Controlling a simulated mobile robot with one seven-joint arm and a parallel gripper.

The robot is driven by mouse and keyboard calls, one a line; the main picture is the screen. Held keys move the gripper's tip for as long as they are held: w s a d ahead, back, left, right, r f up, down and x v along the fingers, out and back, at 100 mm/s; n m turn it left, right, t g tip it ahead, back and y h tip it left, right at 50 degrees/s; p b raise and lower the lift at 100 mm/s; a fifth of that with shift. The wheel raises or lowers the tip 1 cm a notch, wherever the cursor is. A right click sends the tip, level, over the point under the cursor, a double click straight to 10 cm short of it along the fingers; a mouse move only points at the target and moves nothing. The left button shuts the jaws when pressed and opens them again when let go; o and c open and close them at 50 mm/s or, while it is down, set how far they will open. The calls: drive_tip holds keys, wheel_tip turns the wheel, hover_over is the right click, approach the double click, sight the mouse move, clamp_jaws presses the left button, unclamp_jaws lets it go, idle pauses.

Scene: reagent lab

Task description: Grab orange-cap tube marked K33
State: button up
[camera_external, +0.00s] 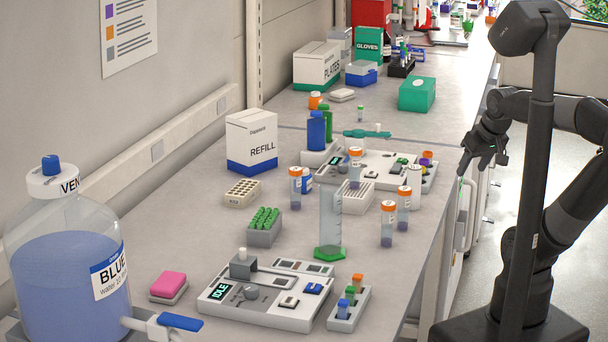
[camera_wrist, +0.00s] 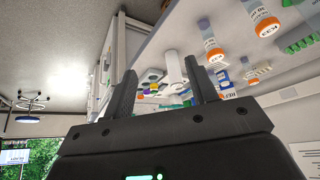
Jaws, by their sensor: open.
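Several clear tubes with orange caps stand on the bench. Two of them, a front tube (camera_external: 387,226) and one just behind it (camera_external: 404,212), are near the right edge. Others are a left tube (camera_external: 296,190) and a tube by the white device (camera_external: 355,165). Their marks are too small to read in the external view. In the wrist view, an orange cap (camera_wrist: 267,29) at upper right bears what looks like K33; another orange-cap tube (camera_wrist: 210,40) is nearer the fingers. My gripper (camera_external: 484,165) is open and empty, off the bench's right edge; its fingers (camera_wrist: 160,66) touch no tube.
A clear cylinder with a green base (camera_external: 329,225) stands left of the front tubes. A white device (camera_external: 385,173) lies behind. The bench's right edge separates my arm from these things.

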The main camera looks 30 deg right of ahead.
drive_tip(key=shift+o, duration=0.3)
drive_tip(key=g, duration=0.5)
hover_over(388, 215)
drive_tip(key=w+d, duration=0.2)
drive_tip(key=shift+a+f, duration=0.1)
drive_tip(key=shift+f, duration=0.8)
drive_tip(key=shift+a+f+g, duration=0.15)
drive_tip(key=shift+a+g, duration=0.15)
wheel_tip(388, 215, down, 5)
drive_tip(key=shift+f, duration=0.15)
drive_tip(key=shift+s+a+f, duration=0.1)
drive_tip(key=shift+s+f, duration=0.1)
drive_tip(key=shift+f, duration=1.2)
drive_tip(key=shift+s+a+f, duration=0.1)
drive_tip(key=shift+s+f, duration=0.1)
drive_tip(key=shift+f, duration=1.15)
drive_tip(key=shift+c, duration=0.3)
drive_tip(key=c, duration=1)
